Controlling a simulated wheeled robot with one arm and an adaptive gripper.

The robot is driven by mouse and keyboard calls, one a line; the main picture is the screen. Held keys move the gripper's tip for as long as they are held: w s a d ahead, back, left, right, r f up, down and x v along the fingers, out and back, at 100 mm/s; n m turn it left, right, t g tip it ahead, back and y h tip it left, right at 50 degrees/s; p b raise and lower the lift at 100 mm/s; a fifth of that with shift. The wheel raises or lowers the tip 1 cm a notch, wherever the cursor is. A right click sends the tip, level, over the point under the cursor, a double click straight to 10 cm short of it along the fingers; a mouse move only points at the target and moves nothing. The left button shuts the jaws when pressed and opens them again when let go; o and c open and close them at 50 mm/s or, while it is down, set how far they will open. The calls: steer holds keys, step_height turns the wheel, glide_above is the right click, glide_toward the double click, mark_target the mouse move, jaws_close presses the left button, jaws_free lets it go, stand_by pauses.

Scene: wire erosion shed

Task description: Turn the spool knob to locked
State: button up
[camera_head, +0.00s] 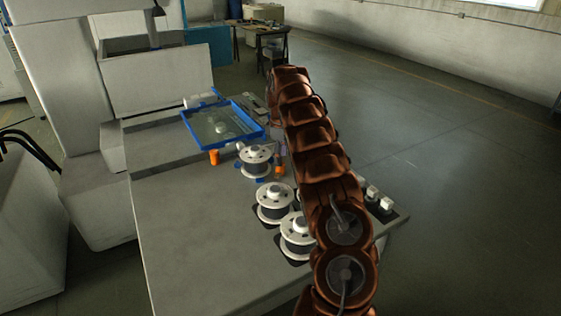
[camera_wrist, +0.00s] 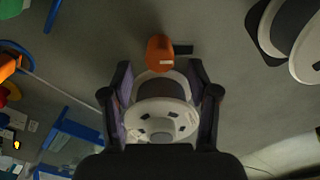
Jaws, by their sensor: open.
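In the wrist view a white round part with dark marks (camera_wrist: 165,103) lies between the two fingers of my gripper (camera_wrist: 160,78). The fingers stand apart on either side of it; I cannot tell whether they touch it. An orange cylinder (camera_wrist: 159,50) with a small pale label is just beyond it, by a dark mark on the grey surface. I cannot tell for sure which of these is the spool knob. In the head view my arm hides most of the gripper, and an orange piece (camera_head: 280,170) shows beside a white spool (camera_head: 255,160).
Two more white spools (camera_head: 274,203) (camera_head: 297,238) stand nearer on the grey table (camera_head: 195,235). A blue-framed tray (camera_head: 190,126) is at the back, with another orange piece (camera_head: 214,157) near its front corner. White blocks (camera_head: 387,203) are right of my arm. The table's left front is clear.

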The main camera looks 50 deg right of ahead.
mark_target(279, 171)
steer(key=shift+f+p, duration=0.4)
steer(key=shift+f, duration=1.05)
jaws_close()
